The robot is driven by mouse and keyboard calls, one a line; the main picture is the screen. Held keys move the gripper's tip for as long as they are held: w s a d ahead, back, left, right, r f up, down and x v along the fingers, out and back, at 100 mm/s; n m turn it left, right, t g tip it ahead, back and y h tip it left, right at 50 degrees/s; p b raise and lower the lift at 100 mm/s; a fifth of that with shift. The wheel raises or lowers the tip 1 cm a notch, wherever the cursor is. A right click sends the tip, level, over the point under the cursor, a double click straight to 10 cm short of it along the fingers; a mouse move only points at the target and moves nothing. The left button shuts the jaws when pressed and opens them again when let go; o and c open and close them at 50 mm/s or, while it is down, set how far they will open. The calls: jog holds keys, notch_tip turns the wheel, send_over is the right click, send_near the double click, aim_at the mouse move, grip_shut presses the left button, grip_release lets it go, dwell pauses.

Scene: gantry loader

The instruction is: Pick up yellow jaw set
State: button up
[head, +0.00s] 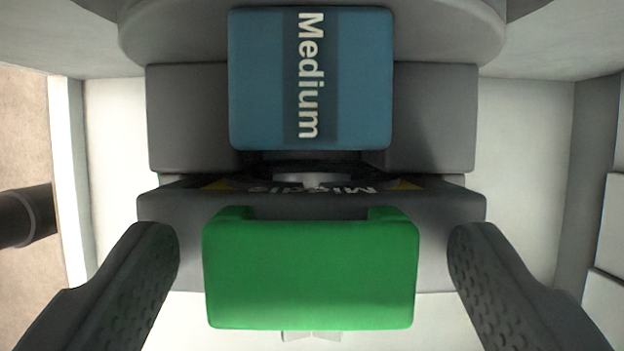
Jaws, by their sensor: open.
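No yellow jaw set shows in the head view; only small yellow marks appear on a dark label strip (312,186). My gripper (312,240) is open, with one dark finger at the lower left and one at the lower right. A green block (310,275) lies in the picture between the fingers, with a gap on each side. It sits in front of a grey body (170,205). Above it in the picture is a blue block (360,80) marked "Medium", set against another grey body (430,115). The strip's lettering appears upside down and partly hidden.
A round grey part (440,30) lies behind the blue block at the top. Pale panels (525,160) flank the grey bodies. A dark cylinder (25,215) stands at the left edge over a brownish surface (25,120).

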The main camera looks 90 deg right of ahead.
grip_shut()
jog(key=shift+r, duration=0.1)
notch_tip(320, 180, up, 8)
jog(key=shift+w+f+b, duration=0.1)
jog(key=shift+b, duration=0.9)
jog(key=shift+r+p, duration=0.9)
jog(key=shift+r, duration=1.25)
jog(key=d+p, duration=0.3)
jog(key=d, duration=1.5)
jog(key=shift+f, duration=0.1)
